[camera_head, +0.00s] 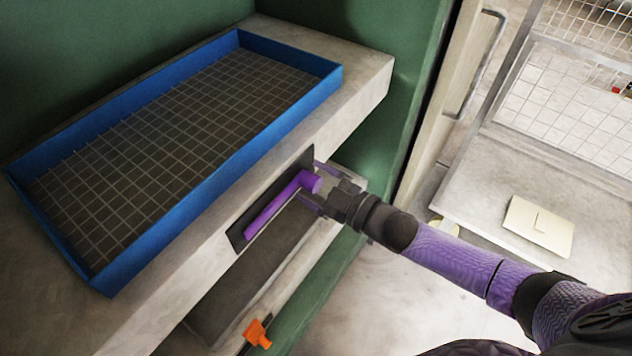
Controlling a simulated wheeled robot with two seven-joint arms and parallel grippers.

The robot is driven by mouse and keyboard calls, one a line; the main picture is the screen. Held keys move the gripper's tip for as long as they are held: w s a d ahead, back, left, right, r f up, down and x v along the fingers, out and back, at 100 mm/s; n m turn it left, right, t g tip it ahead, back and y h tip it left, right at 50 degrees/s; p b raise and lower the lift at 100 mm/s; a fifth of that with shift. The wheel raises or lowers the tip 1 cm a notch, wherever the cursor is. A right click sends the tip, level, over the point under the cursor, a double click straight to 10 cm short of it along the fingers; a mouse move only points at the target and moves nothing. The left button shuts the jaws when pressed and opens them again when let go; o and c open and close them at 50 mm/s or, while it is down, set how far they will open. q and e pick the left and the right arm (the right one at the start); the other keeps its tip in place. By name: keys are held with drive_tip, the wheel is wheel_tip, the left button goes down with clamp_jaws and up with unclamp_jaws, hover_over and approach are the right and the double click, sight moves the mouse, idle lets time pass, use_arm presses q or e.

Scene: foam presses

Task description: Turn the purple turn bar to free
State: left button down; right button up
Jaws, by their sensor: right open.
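The purple turn bar (270,213) sits on a dark plate (240,232) on the front face of the pale press bed. It lies along the plate, with its rounded purple hub at the right end. My right gripper (314,187) is open at that hub end, one finger above and one below it. Whether the fingers touch the bar I cannot tell. My left gripper is not in view.
A blue-walled tray (190,70) with a dark grid floor lies on the pale bed (350,75). An orange knob (257,333) is below the bar. Green walls enclose the bed. A pale bench with a light box (538,228) stands at right.

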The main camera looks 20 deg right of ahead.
drive_tip(key=shift+s+d, duration=0.3)
drive_tip(key=shift+s, duration=0.05)
drive_tip(key=v, duration=0.9)
drive_tip(key=shift+p, duration=0.45)
drive_tip(key=shift+f, duration=0.15)
